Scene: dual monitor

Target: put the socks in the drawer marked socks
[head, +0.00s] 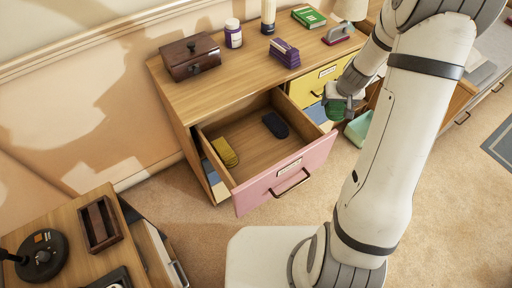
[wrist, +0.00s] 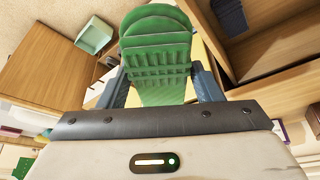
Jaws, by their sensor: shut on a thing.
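My gripper (head: 342,100) is shut on a folded green ribbed bundle, seemingly socks (wrist: 158,40), which sits between both fingers in the wrist view. The green socks also show in the head view (head: 336,109), to the right of the open drawer and above floor level. The pink-fronted drawer (head: 312,158) is pulled out. Its label (head: 289,168) is too small to read. Inside lie a yellow folded bundle (head: 225,151) at the left and a dark blue one (head: 275,124) at the back right. The dark blue bundle also shows in the wrist view (wrist: 229,14).
A yellow drawer front (head: 310,86) is beside the open drawer. A teal bin (head: 358,129) stands nearby.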

